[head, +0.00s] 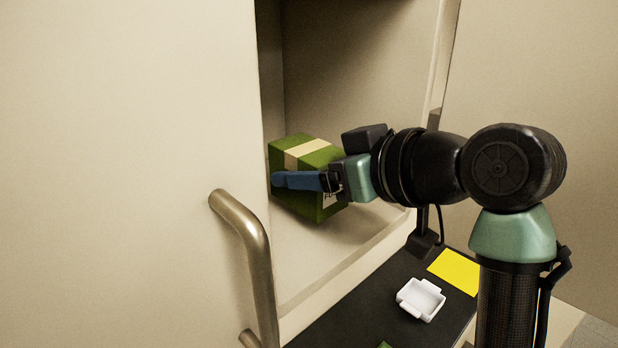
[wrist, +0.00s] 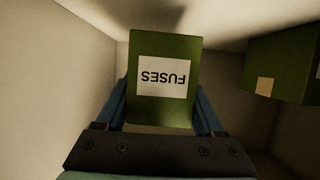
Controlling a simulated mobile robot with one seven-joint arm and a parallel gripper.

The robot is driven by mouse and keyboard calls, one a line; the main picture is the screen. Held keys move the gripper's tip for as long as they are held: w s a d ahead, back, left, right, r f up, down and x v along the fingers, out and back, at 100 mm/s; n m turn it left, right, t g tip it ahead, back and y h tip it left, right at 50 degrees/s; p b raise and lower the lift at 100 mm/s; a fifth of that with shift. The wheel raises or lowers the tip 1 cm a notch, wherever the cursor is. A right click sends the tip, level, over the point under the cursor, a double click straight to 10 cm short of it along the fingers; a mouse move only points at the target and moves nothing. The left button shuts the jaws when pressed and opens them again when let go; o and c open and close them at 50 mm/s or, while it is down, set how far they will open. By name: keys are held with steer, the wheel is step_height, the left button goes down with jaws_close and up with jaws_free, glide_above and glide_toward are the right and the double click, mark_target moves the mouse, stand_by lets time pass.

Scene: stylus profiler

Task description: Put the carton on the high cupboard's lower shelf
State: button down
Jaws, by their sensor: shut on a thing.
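The carton (head: 301,147) is a green box with a cream band, inside the open cupboard compartment in the head view. In the wrist view the carton (wrist: 163,47) shows a white FUSES label, upside down. My gripper (head: 305,180) has its blue fingers closed on the carton; in the wrist view the gripper (wrist: 160,112) has one finger along each side. The cupboard's shelf floor (head: 310,270) is pale and lies under the carton. I cannot tell whether the carton touches it. The carton's far side is hidden.
Another green box (wrist: 278,62) stands beside the held carton in the wrist view. A pale door panel (head: 120,150) with a metal handle (head: 245,235) covers the left. Below are a dark surface (head: 360,310), a white tray (head: 420,300) and a yellow sheet (head: 455,270).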

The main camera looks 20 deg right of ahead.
steer(key=shift+f+p, duration=0.35)
steer(key=shift+f, duration=0.9)
steer(key=shift+f, duration=0.15)
jaws_free()
steer(key=b+v, duration=0.6)
steer(key=v, duration=0.6)
steer(key=shift+r, duration=0.2)
